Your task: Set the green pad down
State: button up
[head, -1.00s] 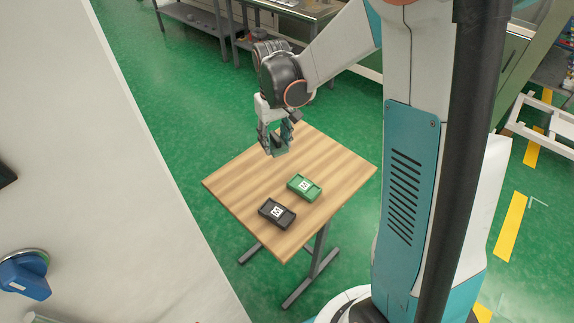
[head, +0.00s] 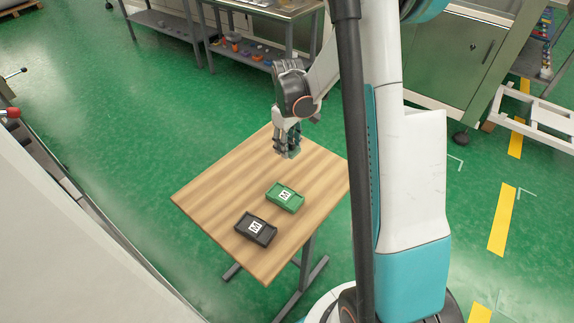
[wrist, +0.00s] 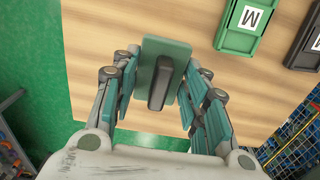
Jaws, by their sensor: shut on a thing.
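The green pad (wrist: 174,60) is a flat green plate with a dark raised grip (wrist: 160,84) along its middle. In the wrist view it lies between the fingers of my gripper, which is shut on it. In the head view my gripper (head: 287,140) points down at the far corner of the wooden table (head: 220,190), with the small pad (head: 293,154) at its fingertips. I cannot tell whether the pad touches the tabletop or hangs just above it.
A green case (head: 285,197) and a black case (head: 256,229), each with a white "M" label, lie on the nearer part of the table. Bare wood lies left of them and between them and my gripper. A metal workbench (head: 262,8) stands behind.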

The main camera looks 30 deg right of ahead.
aim_at(288, 167)
jog(key=shift+f+b, duration=1.1)
jog(key=shift+f, duration=2.8)
jog(key=shift+f, duration=0.15)
jog(key=o, duration=1.1)
notch_tip(288, 167, up, 12)
jog(key=p, duration=0.4)
